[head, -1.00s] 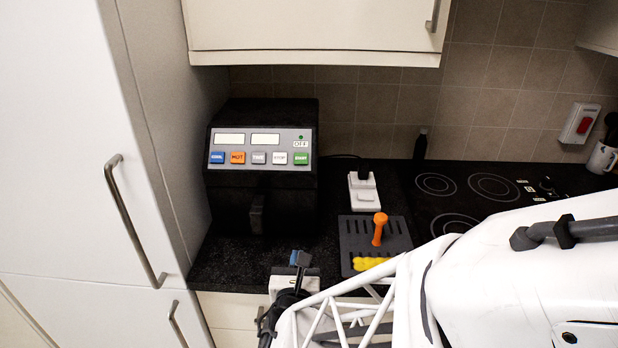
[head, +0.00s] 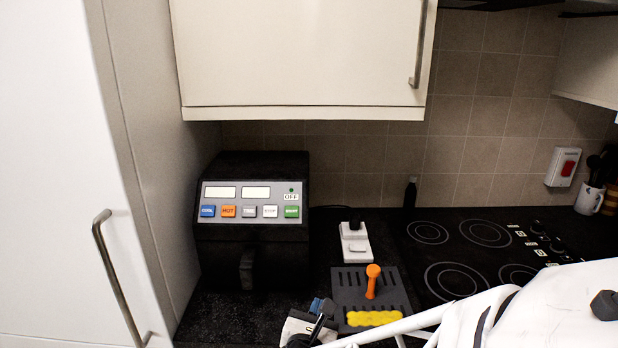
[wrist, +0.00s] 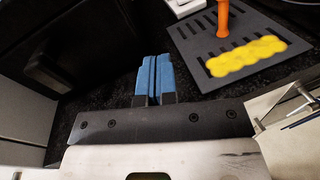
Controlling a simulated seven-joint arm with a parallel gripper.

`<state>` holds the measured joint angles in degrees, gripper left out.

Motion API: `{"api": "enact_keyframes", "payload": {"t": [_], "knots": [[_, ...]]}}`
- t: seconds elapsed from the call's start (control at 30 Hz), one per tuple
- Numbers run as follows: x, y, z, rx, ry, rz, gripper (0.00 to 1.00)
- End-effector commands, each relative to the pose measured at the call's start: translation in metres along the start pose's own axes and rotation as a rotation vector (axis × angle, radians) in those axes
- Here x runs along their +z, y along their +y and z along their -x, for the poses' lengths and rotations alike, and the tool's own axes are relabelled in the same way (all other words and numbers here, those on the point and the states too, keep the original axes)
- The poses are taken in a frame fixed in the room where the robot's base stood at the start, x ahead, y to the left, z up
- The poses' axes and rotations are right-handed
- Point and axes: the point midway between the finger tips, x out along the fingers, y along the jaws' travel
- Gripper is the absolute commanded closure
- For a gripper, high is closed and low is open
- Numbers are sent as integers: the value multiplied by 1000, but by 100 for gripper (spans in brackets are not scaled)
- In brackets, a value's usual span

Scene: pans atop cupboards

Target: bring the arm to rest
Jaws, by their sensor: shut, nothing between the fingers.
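My gripper (head: 322,309) is low in the head view, in front of the counter, with blue fingertips. In the wrist view its two blue fingers (wrist: 154,78) lie side by side, shut, with nothing between them. The dark speckled counter (head: 230,318) lies beyond the fingertips. My white arm reaches in from the lower right of the head view and hides part of the counter edge.
A black appliance (head: 254,250) with coloured buttons stands left of a dark slotted board (head: 393,290) bearing an orange-handled tool (head: 372,283) and a yellow piece (head: 374,318). A white socket block (head: 355,242) sits behind. The hob (head: 470,260) is right; cupboards (head: 300,60) hang above.

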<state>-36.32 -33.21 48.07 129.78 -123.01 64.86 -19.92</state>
Motion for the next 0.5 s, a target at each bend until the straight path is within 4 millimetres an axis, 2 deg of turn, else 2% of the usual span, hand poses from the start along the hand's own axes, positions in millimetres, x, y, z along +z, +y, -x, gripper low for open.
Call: {"api": "enact_keyframes", "payload": {"t": [0.03, 0.23, 0.5], "knots": [[9, -14, -4, -60, 7, -47, 100], [37, -71, -10, -321, 42, -262, 100], [62, -139, 3, -656, 74, -585, 100]]}}
